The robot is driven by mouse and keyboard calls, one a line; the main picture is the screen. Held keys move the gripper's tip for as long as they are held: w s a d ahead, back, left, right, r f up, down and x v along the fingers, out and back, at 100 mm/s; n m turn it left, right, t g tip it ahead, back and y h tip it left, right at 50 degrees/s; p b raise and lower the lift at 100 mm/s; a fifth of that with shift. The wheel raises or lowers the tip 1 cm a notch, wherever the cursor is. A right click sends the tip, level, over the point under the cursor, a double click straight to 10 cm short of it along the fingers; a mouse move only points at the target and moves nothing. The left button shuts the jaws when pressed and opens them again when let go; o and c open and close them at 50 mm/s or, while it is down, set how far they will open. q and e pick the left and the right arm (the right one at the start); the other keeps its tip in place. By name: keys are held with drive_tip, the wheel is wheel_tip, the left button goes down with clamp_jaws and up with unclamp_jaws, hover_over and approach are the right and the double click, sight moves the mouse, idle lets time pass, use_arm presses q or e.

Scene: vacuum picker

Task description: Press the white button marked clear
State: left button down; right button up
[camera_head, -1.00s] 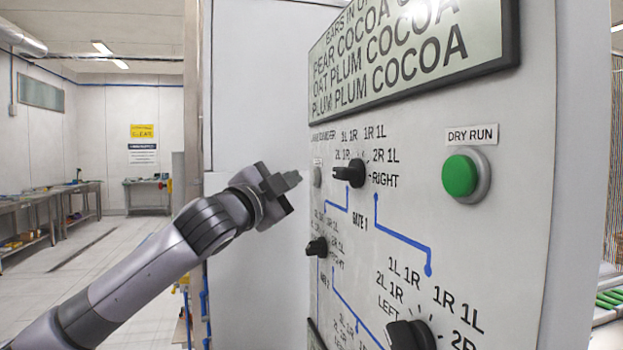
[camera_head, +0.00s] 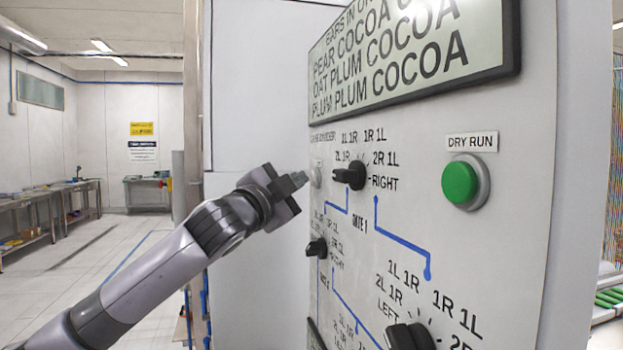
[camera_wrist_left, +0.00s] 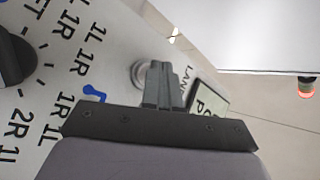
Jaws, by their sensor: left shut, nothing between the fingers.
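A small round whitish button (camera_head: 317,173) is at the left edge of the upright panel (camera_head: 545,200) in the head view. Small lettering above it is too foreshortened to read surely. My left gripper (camera_head: 300,179) is shut and empty, its fingertips just left of the button; I cannot tell if they touch it. In the left wrist view the shut fingers (camera_wrist_left: 160,82) overlap the right part of a round pale button (camera_wrist_left: 138,73) beside a label starting "LAN". My right gripper is not in view.
A black rotary knob (camera_head: 350,174) sits just right of the button, with more knobs (camera_head: 317,247) below. A green button (camera_head: 461,180) under "DRY RUN" is farther right. A display (camera_head: 410,60) juts out above. Open floor lies to the left.

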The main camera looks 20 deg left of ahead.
use_arm(q)
drive_tip(key=shift+w+d, duration=0.1)
idle(0.6)
drive_tip(key=shift+s+a, duration=0.5)
drive_tip(key=shift+a, duration=0.1)
drive_tip(key=shift+s+a+p, duration=0.2)
drive_tip(key=shift+s+a, duration=0.55)
drive_tip(key=shift+a, duration=0.25)
drive_tip(key=shift+s+a+p, duration=0.2)
drive_tip(key=shift+s+a, duration=0.55)
drive_tip(key=shift+a, duration=0.2)
